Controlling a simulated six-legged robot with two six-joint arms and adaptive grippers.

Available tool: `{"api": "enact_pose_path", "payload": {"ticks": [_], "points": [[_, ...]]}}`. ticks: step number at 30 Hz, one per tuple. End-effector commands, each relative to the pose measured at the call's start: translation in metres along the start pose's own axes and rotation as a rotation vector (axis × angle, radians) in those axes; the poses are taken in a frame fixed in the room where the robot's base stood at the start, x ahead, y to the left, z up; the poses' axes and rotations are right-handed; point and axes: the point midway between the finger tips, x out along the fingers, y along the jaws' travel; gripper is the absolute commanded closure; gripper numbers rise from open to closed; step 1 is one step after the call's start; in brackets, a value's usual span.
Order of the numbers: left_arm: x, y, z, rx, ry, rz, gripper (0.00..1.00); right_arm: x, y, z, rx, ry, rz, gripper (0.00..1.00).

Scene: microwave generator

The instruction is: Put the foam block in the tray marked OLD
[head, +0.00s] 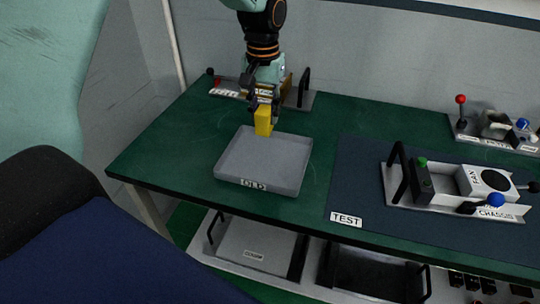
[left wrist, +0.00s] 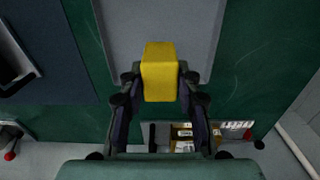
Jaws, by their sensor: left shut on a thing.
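The yellow foam block (head: 264,120) is held in my left gripper (head: 264,102), over the back edge of the grey tray marked OLD (head: 262,164). In the left wrist view the block (left wrist: 159,75) sits between the two fingers of my left gripper (left wrist: 159,88), which is shut on it. The tray (left wrist: 120,35) shows beyond the block there. The tray is empty, with its OLD label on the front rim. Whether the block touches the tray's back rim cannot be told. My right gripper is not in view.
A dark mat marked TEST (head: 350,190) lies right of the tray, with a chassis (head: 455,190) on it. A handled unit (head: 300,98) stands behind my left gripper. Another fixture (head: 495,130) stands at the back right. The green table is clear left of the tray.

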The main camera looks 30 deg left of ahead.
Motion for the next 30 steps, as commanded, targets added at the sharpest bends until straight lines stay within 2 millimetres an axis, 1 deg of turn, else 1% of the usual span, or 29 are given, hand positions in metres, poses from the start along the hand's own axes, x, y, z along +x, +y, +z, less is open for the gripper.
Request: {"api": "enact_pose_path", "payload": {"ticks": [2, 5, 9, 12, 20, 24, 26, 30], "points": [[0.001, 0.0, 0.001, 0.0, -0.001, 0.0, 0.8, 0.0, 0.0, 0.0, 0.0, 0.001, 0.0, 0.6], [0.01, 0.0, 0.004, 0.0, -0.004, -0.001, 0.8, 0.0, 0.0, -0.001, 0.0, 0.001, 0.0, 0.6], [0.037, -0.001, 0.006, 0.0, -0.006, -0.001, 0.8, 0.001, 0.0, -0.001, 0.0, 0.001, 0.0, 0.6], [0.052, -0.001, 0.007, 0.0, -0.005, -0.001, 0.8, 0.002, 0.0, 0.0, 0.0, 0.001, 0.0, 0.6], [0.072, 0.0, 0.006, 0.0, -0.002, 0.0, 0.8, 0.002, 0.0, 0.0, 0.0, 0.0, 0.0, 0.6], [0.092, 0.0, 0.005, 0.0, -0.004, -0.001, 0.8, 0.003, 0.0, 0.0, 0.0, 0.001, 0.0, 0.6], [0.099, 0.0, 0.004, 0.0, -0.002, 0.0, 0.8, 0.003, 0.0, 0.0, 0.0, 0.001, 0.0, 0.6], [0.101, 0.0, 0.003, 0.0, 0.0, 0.0, 0.8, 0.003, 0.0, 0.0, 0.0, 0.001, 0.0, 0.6]]}}
